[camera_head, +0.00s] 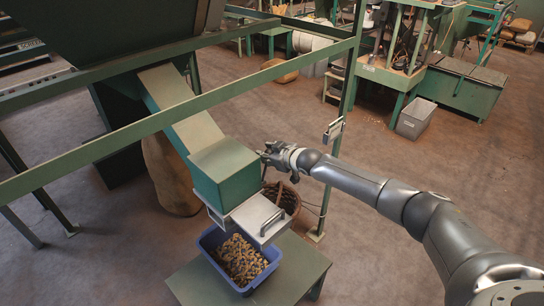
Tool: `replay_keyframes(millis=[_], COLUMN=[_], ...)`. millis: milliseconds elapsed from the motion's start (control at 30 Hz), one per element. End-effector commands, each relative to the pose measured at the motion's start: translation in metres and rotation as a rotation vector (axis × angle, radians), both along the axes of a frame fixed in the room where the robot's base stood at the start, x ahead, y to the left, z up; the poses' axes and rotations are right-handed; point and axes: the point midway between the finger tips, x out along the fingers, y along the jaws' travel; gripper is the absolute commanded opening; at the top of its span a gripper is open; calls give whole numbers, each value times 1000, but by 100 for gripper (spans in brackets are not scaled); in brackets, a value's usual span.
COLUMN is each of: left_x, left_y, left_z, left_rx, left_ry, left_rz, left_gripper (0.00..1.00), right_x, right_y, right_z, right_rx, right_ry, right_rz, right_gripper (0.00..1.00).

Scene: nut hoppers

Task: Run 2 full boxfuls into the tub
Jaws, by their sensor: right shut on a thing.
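The green box (225,175) sits at the low end of a sloping chute (182,112) that comes down from the big hopper (110,25). A pale metal slide plate (258,213) with a bar handle sticks out to the right under the box. The blue tub (272,268) stands below and holds many brown nuts (238,257). My right gripper (268,155) is at the box's upper right side, shut on a small part there. Its fingers and the box hide most of that part, so I cannot tell its shape. My left gripper is out of view.
The tub rests on a low green table (300,272). A green frame rail (150,125) crosses in front of the chute, and a post (338,135) stands behind my right arm. A wicker basket (288,200) and a brown sack (168,175) are near the box.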

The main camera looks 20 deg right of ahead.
Motion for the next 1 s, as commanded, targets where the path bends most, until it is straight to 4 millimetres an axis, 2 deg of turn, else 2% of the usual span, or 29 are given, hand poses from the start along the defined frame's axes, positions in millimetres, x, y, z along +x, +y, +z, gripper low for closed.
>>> replay_keyframes(millis=[500, 533, 667, 700, 1000], left_x=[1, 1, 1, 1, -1], left_y=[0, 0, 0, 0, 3], left_z=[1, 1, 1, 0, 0], left_rx=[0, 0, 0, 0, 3], left_ry=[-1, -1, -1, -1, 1], left_rz=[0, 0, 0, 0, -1], left_gripper=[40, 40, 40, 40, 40], right_x=[3, 3, 3, 2, 1], right_y=[2, 2, 2, 2, 1], right_z=[2, 2, 1, 1, 0], right_rx=[-6, -6, -6, -6, -7], right_ry=[11, 11, 14, 14, 16], right_rz=[1, 1, 1, 1, -1], right_gripper=[0, 31, 48, 51, 51])
